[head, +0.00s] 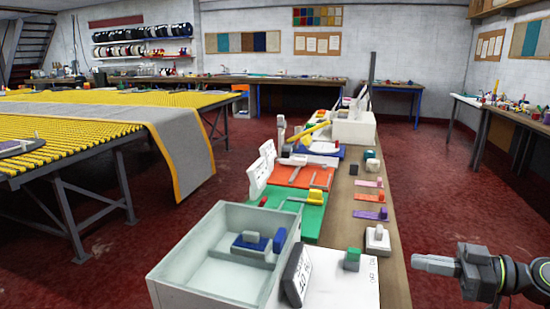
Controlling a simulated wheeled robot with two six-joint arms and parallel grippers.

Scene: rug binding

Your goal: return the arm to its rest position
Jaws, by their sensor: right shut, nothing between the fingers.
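My right gripper (436,264) comes in from the lower right edge of the head view. Its fingers are together with nothing between them, and it points left. It is held over the red floor, just right of the long wooden workbench (394,262), apart from the things on it. The rest of my right arm runs out of the picture at the right edge. My left gripper and arm do not show.
On the workbench stand a glass-like tray (174,276) with a blue block (252,242), a green board (311,218), an orange board (322,175) and small blocks. A grey rug (178,146) hangs off the yellow-topped table (62,112) at left. Red floor (440,190) lies open at right.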

